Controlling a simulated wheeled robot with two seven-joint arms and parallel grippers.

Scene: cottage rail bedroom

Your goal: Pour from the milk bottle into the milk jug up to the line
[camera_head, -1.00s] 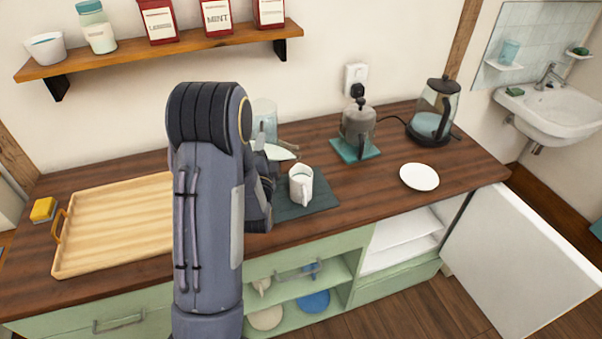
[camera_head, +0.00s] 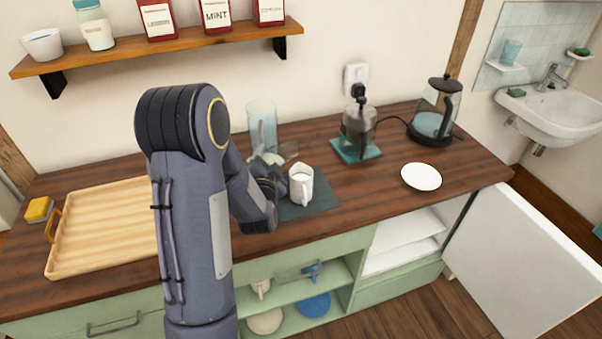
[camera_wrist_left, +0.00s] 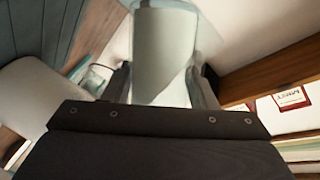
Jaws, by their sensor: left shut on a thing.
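The milk jug (camera_head: 301,186) is a small white jug standing upright on a dark mat in the head view, with white showing inside its mouth. I cannot make out the line on it. My left gripper (camera_head: 277,176) is just left of the jug, mostly hidden by my own arm. In the left wrist view my left gripper (camera_wrist_left: 160,88) is shut on the milk bottle (camera_wrist_left: 165,48), a pale, whitish cylinder between the fingers. In the head view the bottle is largely hidden, so its tilt and any stream are unclear. My right gripper is out of view.
A clear glass vessel (camera_head: 262,118) stands behind my left gripper. A white plate (camera_head: 421,176) lies on bare counter. A shelf (camera_head: 160,47) hangs above.

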